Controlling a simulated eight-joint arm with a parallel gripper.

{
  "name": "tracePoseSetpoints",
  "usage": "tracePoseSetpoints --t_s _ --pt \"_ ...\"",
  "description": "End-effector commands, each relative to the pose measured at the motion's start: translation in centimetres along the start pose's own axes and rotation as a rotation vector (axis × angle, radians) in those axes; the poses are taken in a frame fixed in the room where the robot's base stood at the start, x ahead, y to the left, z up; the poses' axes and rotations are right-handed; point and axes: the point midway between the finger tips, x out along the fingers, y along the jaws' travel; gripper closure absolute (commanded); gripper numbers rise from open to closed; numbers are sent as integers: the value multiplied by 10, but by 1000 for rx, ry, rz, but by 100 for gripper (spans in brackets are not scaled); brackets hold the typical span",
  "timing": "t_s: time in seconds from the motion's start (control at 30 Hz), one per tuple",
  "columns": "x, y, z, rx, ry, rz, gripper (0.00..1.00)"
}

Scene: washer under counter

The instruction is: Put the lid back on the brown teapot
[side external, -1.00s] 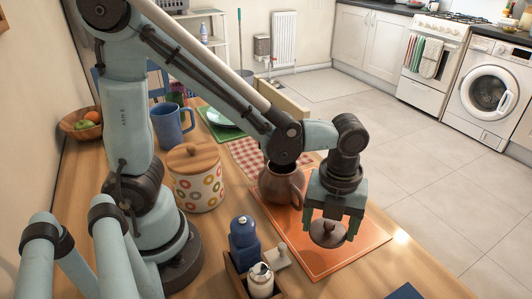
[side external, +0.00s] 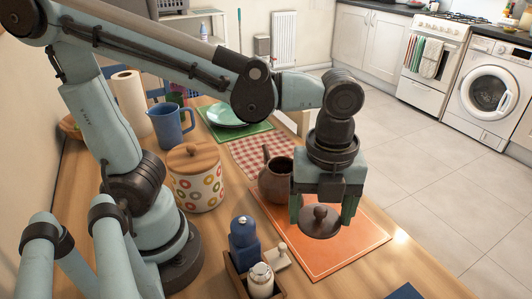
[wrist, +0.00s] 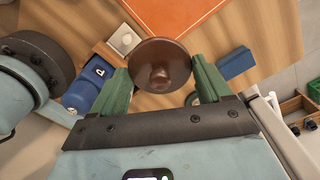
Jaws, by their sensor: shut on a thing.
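The brown teapot (side external: 272,184) stands on the orange mat (side external: 350,250) in the side view, its spout up and its top open. My gripper (side external: 322,216) is to the right of and nearer than the teapot, pointing down. It is shut on the brown lid (side external: 320,226), a round disc with a knob on top, held above the orange mat. The gripper partly covers the teapot's right side. In the wrist view the lid (wrist: 160,68) sits between the green fingers of my gripper (wrist: 160,85). The teapot does not show in the wrist view.
A canister (side external: 196,180) with a wooden lid stands left of the teapot. A wooden caddy (side external: 238,282) with a blue grinder (side external: 243,243) and a white-topped jar (side external: 260,280) is in front. A blue jug (side external: 171,126) and green plate (side external: 226,116) are behind. The mat's right part is clear.

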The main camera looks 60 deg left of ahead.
Motion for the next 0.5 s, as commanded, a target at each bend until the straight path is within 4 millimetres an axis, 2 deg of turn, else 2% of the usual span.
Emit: tracePoseSetpoints --t_s 0.03,0.27,0.5 --pt "-3 0 18 -67 0 0 52" --pt "-18 9 90 -331 0 0 52" --pt "-32 35 156 -585 0 0 52"
